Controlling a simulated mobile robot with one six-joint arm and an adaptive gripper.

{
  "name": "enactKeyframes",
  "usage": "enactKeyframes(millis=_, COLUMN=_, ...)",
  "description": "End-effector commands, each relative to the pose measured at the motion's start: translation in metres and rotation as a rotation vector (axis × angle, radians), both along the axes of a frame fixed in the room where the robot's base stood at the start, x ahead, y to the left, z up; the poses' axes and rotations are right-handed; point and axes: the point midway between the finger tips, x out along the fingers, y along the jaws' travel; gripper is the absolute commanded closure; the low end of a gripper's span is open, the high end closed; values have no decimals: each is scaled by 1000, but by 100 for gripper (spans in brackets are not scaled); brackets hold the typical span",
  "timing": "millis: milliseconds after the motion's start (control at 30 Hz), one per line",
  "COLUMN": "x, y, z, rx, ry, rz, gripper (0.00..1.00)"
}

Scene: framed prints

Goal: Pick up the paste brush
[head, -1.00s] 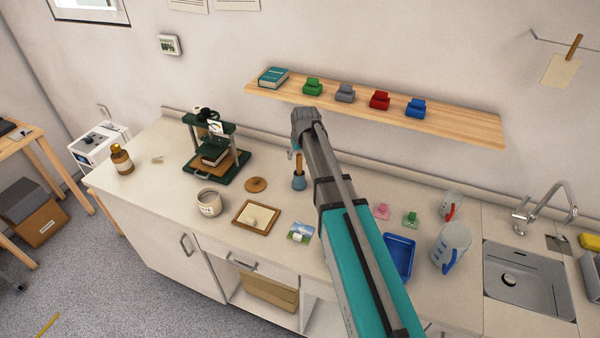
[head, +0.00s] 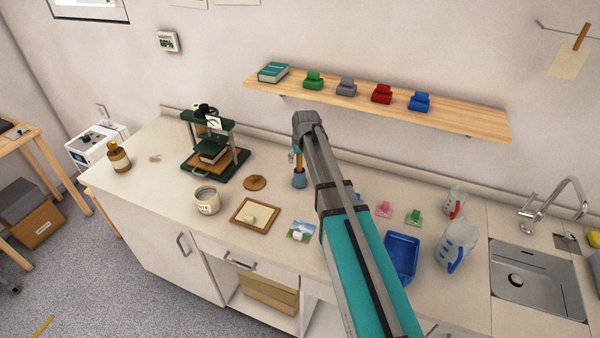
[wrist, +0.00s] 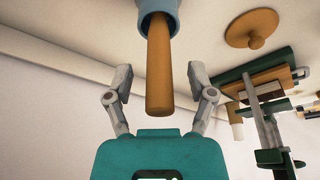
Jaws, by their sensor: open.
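The paste brush shows as a wooden handle (head: 299,164) standing up out of a small blue-grey pot (head: 299,180) on the counter. In the wrist view the handle (wrist: 159,75) comes out of the pot (wrist: 158,12) at the top of the picture. My gripper (wrist: 159,82) is open, with one finger on each side of the handle and a gap on both sides. In the head view my arm's end is right at the brush and hides part of it. The bristles are hidden in the pot.
A round cork-like disc (head: 255,183), a green press (head: 214,155), a pale mug (head: 206,201) and a framed board (head: 255,214) stand left of the pot. A blue tray (head: 401,258) and jug (head: 456,244) are on the right. A wooden shelf (head: 460,118) hangs above.

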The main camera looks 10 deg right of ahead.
Motion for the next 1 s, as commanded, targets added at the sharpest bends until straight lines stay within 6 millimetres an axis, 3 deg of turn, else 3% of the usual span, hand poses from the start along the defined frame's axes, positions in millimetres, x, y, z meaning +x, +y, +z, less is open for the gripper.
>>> enactKeyframes(millis=133, x=2, y=0, z=-8, rx=0, ry=0, rz=0, gripper=29)
enactKeyframes(millis=767, x=2, y=0, z=-7, rx=0, ry=0, rz=-1, gripper=29)
enactKeyframes(millis=1000, x=2, y=0, z=-7, rx=-1, ry=0, rz=-1, gripper=72)
